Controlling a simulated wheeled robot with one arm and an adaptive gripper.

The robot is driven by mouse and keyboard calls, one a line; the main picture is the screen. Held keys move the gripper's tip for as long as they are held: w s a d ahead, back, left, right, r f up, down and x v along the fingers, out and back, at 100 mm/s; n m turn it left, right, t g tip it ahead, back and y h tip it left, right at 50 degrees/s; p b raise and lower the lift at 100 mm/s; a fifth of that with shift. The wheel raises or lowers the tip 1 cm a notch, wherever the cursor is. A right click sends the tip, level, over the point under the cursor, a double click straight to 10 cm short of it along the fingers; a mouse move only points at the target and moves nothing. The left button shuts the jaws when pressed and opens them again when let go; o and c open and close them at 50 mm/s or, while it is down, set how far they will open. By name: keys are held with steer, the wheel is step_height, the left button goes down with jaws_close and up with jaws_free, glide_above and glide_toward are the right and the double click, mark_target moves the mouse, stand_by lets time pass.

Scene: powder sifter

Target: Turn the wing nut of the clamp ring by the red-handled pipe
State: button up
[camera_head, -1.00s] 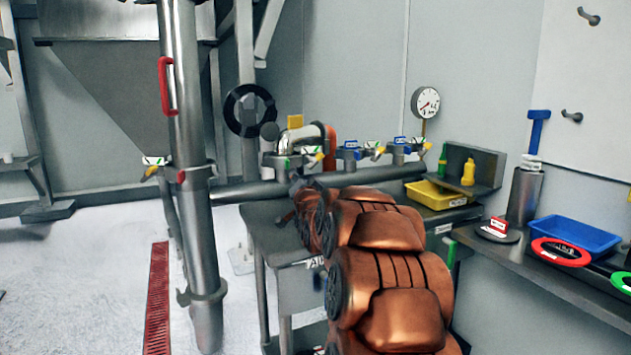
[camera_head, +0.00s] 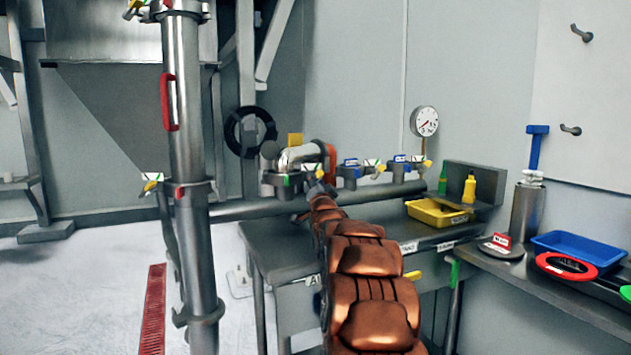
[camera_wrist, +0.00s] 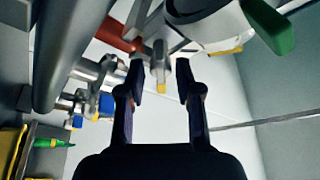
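In the head view a short elbow pipe (camera_head: 300,154) with a red-orange part (camera_head: 331,163) sits at the far end of my arm. A vertical pipe (camera_head: 186,120) at left also bears a red handle (camera_head: 168,102). In the wrist view a grey clamp ring (camera_wrist: 205,22) fills the top, with a red part (camera_wrist: 120,38) to its left. A wing nut with a yellow tip (camera_wrist: 161,87) hangs between my fingers. My gripper (camera_wrist: 160,72) is open around it, with gaps showing on both sides. In the head view my gripper (camera_head: 318,187) is small and partly hidden by my arm.
Other clamps with yellow tips (camera_head: 378,167) line the horizontal pipe to the right. A grey bench (camera_head: 285,255) lies below, with a yellow tray (camera_head: 437,212). A green handle (camera_wrist: 272,27) is close at right in the wrist view.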

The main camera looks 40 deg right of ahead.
steer(key=shift+x, duration=1.1)
steer(key=shift+c, duration=0.4)
jaws_close()
